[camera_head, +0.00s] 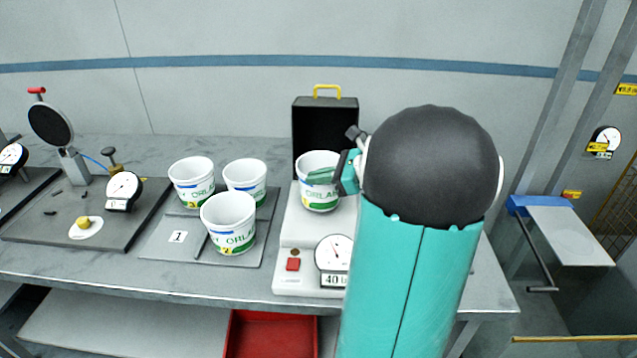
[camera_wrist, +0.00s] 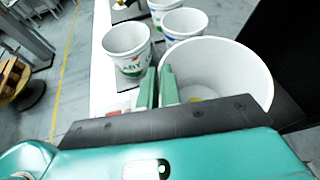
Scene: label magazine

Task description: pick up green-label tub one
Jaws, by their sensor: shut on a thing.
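A white tub with a green label (camera_head: 318,200) is at the scale's top plate, upright; I cannot read a number on it. I cannot tell whether it rests on the plate or hangs just above it. My gripper (camera_head: 334,176) is shut on this tub's wall. In the wrist view the tub (camera_wrist: 225,75) is large and open-topped, and my green gripper fingers (camera_wrist: 157,84) pinch its left wall at the rim. My arm hides part of the scale (camera_head: 287,262).
A grey tray (camera_head: 160,247) left of the scale holds three similar white tubs: front (camera_head: 229,215), back left (camera_head: 190,170), back right (camera_head: 244,175). A bare spot there shows a "1" card (camera_head: 178,237). A black case (camera_head: 325,115) stands behind the scale. A dial fixture (camera_head: 124,188) is farther left.

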